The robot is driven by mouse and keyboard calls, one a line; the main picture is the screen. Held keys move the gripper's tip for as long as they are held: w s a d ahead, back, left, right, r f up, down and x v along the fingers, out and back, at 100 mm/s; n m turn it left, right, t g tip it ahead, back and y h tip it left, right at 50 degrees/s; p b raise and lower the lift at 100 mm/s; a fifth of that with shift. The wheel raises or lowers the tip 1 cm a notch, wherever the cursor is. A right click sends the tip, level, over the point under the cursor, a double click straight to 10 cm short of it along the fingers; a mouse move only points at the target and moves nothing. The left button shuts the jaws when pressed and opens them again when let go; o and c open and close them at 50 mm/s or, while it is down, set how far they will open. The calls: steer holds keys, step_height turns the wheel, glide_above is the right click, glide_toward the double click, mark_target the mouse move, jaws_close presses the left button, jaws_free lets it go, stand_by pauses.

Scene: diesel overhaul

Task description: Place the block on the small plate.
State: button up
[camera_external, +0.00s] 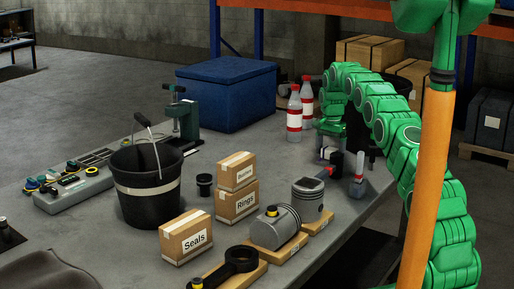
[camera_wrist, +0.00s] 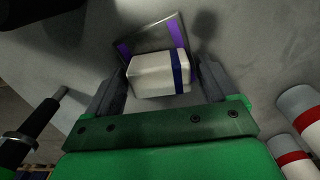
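The block (camera_wrist: 158,74) is white with a dark blue band near its right end. In the wrist view it lies between the two grey fingers of my gripper (camera_wrist: 160,80) and fills the gap between them, so the gripper looks shut on it. The small plate (camera_wrist: 150,37) is a grey square with purple marks; the block covers its near part. I cannot tell whether the block touches the plate. In the external view my gripper (camera_external: 331,132) points down at the table's far right, with the pale block (camera_external: 328,153) small and partly hidden below it.
Two white bottles with red bands (camera_external: 294,112) stand close to my gripper. A dark tool with red parts (camera_external: 338,163) and a grey piece (camera_external: 357,185) stand in front. Pistons (camera_external: 307,198), labelled boxes (camera_external: 236,200) and a black bucket (camera_external: 146,185) occupy the table nearer the camera.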

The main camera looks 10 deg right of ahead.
mark_target(330, 148)
steer(key=shift+o, duration=0.5)
step_height(330, 148, up, 12)
stand_by(0.6)
steer(key=shift+r, duration=0.1)
